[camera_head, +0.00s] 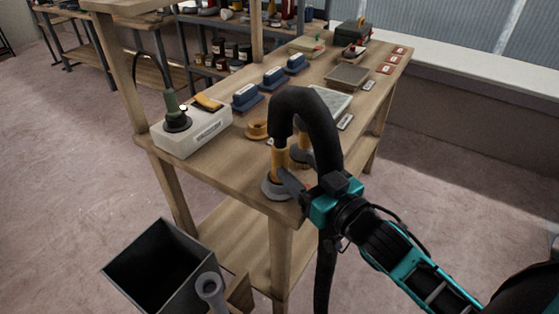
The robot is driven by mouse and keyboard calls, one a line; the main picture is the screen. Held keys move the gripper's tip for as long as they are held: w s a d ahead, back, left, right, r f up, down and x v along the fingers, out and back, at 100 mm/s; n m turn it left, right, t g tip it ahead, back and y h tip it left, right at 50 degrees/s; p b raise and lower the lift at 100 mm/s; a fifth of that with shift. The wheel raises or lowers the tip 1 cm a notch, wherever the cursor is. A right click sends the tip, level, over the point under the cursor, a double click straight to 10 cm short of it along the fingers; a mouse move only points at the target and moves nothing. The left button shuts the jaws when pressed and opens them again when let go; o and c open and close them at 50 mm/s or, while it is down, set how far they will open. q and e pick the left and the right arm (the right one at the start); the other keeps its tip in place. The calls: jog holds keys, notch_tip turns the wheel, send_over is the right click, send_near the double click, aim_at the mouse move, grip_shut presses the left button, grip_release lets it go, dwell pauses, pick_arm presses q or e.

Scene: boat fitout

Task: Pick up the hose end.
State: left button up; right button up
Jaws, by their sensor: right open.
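A thick black hose (308,104) arches over the front corner of the wooden workbench (215,178) and hangs down past its edge. Its end has an orange-yellow fitting (280,157) pointing down above a round grey base (270,188) on the bench top. I cannot tell whether the fitting touches the base. My right gripper (289,183), with a teal body, is open at the lower part of the fitting, coming from the right. Its dark fingers are partly hidden, so I cannot tell whether they are around the fitting or beside it. My left gripper is out of view.
A white box (196,134) with a dark green tool stands at the bench's left corner. A yellow ring (257,130) and a framed panel (330,102) lie nearby. A dark open bin (158,262) stands on the floor.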

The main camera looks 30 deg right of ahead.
jog(key=w, duration=0.2)
jog(key=w+a, duration=0.1)
jog(key=w, duration=0.2)
jog(key=shift+w+r, duration=0.15)
jog(key=shift+w, duration=0.1)
jog(key=shift+w+a, duration=0.15)
jog(key=shift+w, duration=0.45)
jog(key=shift+c, duration=0.2)
jog(key=c, duration=1.1)
jog(key=shift+r, duration=0.1)
notch_tip(320, 180, up, 12)
jog(key=p, duration=0.3)
jog(key=shift+f, duration=0.25)
notch_tip(320, 180, up, 8)
send_over(285, 156)
jog(key=w, duration=0.2)
jog(key=shift+s+a+r, duration=0.1)
jog(key=shift+s+r, duration=0.05)
jog(key=shift+s, duration=0.1)
